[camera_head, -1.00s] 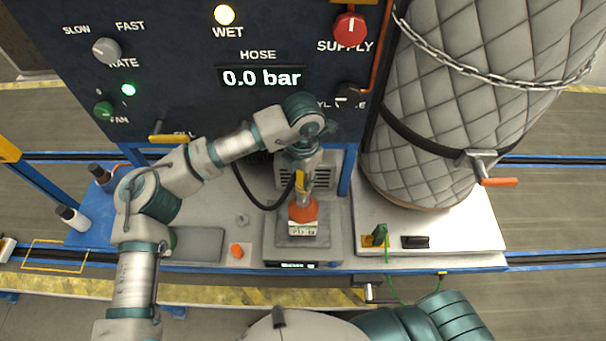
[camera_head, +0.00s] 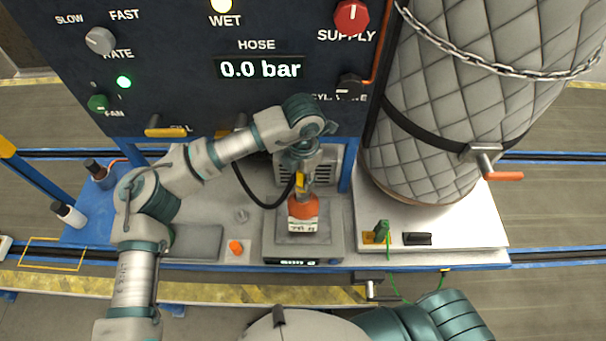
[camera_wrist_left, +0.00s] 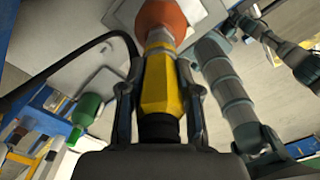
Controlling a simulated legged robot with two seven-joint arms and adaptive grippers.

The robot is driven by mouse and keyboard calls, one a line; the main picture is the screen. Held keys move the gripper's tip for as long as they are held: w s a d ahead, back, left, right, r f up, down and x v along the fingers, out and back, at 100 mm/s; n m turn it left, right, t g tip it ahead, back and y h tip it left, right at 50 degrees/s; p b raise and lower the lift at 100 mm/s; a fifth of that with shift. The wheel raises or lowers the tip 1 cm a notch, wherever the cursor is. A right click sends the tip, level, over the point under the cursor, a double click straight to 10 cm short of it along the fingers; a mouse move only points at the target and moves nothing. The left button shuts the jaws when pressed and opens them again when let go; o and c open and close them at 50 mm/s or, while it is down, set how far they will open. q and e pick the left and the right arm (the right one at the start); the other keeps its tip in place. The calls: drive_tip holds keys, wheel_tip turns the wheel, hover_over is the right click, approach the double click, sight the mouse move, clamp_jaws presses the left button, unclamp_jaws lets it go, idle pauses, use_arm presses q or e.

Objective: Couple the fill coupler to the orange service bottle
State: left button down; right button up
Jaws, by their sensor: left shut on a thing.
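The orange service bottle (camera_head: 303,208), with a white label on its front, stands on the grey square-topped scale (camera_head: 274,242). Its orange top shows in the left wrist view (camera_wrist_left: 166,18). My left gripper (camera_head: 304,173) is above it, pointing down, and is shut on the yellow fill coupler (camera_wrist_left: 158,84). In the wrist view the gripper's two fingers lie on either side of the coupler. The coupler's metal end meets the bottle's top; I cannot tell if it is locked on. A black hose (camera_head: 250,197) curves beside the gripper. My right gripper is not in view.
The dark panel (camera_head: 180,70) behind shows 0.0 bar with a lit WET lamp. A quilted, chained tank (camera_head: 435,120) stands to the right. An orange cap (camera_head: 236,246) lies left of the scale. A green clip (camera_head: 382,231) is on the right plate.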

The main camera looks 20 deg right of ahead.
use_arm(q)
drive_tip(key=shift+f+b, duration=0.55)
drive_tip(key=shift+f, duration=0.2)
drive_tip(key=c, duration=0.7)
unclamp_jaws()
wheel_tip(320, 180, up, 12)
